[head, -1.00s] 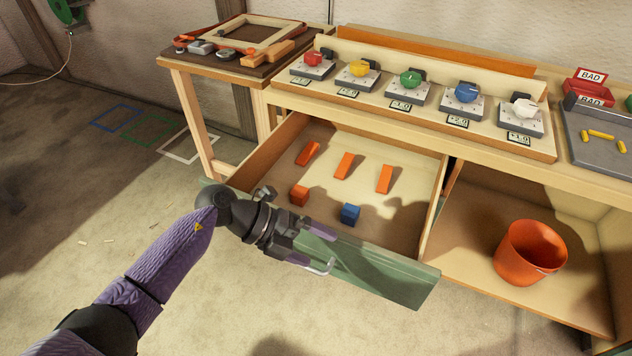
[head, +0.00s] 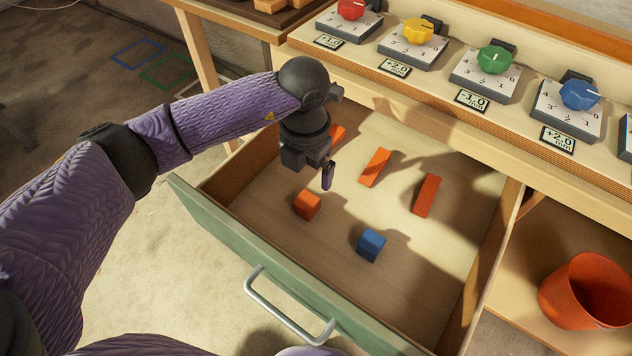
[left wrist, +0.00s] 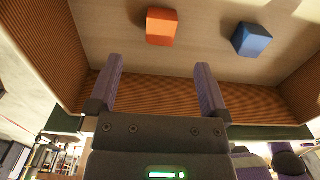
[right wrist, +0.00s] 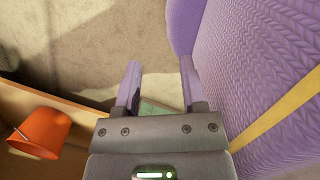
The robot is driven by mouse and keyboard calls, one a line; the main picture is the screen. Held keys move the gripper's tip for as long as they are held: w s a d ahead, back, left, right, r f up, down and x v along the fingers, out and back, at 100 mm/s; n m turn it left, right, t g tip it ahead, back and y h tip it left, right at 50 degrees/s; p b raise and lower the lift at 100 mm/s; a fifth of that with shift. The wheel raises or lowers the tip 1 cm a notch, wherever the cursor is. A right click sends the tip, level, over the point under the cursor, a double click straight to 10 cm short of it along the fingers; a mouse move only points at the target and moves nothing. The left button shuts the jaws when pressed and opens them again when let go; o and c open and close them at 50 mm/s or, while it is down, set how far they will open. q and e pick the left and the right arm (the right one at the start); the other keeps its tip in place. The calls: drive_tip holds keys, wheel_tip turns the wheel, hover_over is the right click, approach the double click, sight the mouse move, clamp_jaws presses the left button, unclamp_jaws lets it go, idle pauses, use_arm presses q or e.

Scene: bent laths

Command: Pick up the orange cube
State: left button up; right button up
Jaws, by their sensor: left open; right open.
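The orange cube (head: 307,204) rests on the floor of the open drawer (head: 225,222), near its front left. In the left wrist view the orange cube (left wrist: 161,27) is ahead of the fingers, beyond their tips. My left gripper (head: 326,178) is over the drawer, above and behind the cube, apart from it. Its two fingers (left wrist: 160,75) are spread with nothing between them. My right gripper (right wrist: 157,75) is open and empty, seen only in its own wrist view, over floor and near my purple arm.
A blue cube (head: 371,245) lies right of the orange cube. Orange blocks (head: 375,167) (head: 426,195) lie farther back, one partly hidden by my left gripper. The green drawer front with its handle (head: 290,310) is nearest me. An orange bucket (head: 588,290) stands at right.

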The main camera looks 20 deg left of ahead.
sight(306, 200)
use_arm(q)
drive_tip(key=f+b, duration=0.1)
drive_tip(key=f, duration=0.2)
drive_tip(key=f+b, duration=0.2)
drive_tip(key=f, duration=0.1)
drive_tip(key=s+f+b, duration=0.1)
drive_tip(key=f, duration=0.2)
drive_tip(key=shift+f+b, duration=0.3)
drive_tip(key=shift+b, duration=0.1)
drive_tip(key=shift+f, duration=0.2)
drive_tip(key=shift+r, duration=0.25)
drive_tip(key=shift+c, duration=1.4)
drive_tip(key=c, duration=1)
clamp_jaws()
drive_tip(key=shift+r, duration=0.1)
use_arm(e)
drive_tip(key=shift+g, duration=0.3)
drive_tip(key=s+f, duration=0.1)
drive_tip(key=f, duration=0.1)
drive_tip(key=s+f, duration=0.1)
drive_tip(key=f, duration=0.1)
drive_tip(key=shift+s+d+f, duration=0.1)
drive_tip(key=shift+s, duration=0.1)
